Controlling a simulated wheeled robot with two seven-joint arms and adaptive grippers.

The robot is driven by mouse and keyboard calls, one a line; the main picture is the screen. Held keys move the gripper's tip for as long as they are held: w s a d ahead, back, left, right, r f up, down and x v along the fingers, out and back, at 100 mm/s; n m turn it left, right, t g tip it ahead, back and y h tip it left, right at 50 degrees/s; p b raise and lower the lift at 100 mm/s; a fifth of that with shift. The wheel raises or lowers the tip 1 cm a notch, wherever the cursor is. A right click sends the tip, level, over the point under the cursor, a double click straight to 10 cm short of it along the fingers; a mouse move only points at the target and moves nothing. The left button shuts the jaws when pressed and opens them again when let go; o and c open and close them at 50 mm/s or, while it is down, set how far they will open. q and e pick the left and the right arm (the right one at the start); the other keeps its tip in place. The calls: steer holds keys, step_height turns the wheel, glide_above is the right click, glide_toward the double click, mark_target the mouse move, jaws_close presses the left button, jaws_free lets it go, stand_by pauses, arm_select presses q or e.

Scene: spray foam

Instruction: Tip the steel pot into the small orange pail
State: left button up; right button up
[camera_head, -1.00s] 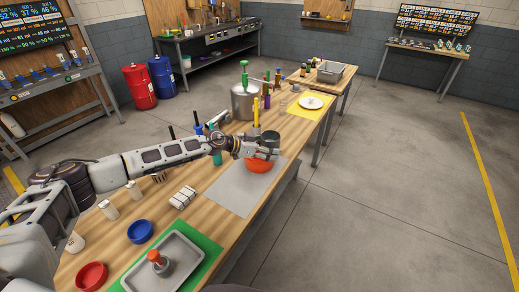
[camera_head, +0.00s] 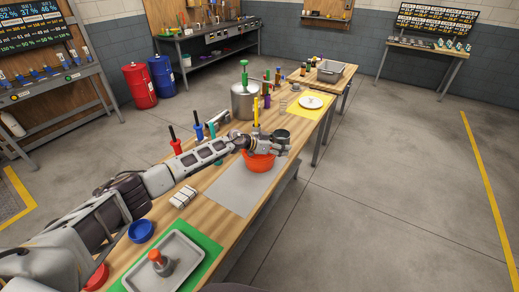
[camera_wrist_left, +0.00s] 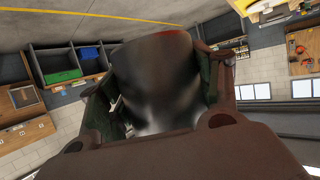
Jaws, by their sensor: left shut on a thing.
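The small steel pot (camera_head: 282,135) is a dark grey cup with its dark mouth facing up, close to upright as far as I can tell. My left gripper (camera_head: 273,143) is shut on it, holding it above and a little right of the pail. The orange pail (camera_head: 258,163) stands on the grey mat, its top partly hidden by my gripper. In the left wrist view the pot (camera_wrist_left: 158,80) shows as a blurred steel wall between both fingers. What is inside the pot or pail is hidden. My right gripper is not in view.
The grey mat (camera_head: 225,190) has bare room before the pail. A yellow upright tool (camera_head: 256,113) and a big steel pot with green pump (camera_head: 244,101) stand behind. A grey tray (camera_head: 165,262) lies near; a white plate (camera_head: 311,102) lies farther off.

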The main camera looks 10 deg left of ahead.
arm_select(q)
steer(key=a+f, duration=0.4)
steer(key=f, duration=0.1)
steer(key=shift+t, duration=0.3)
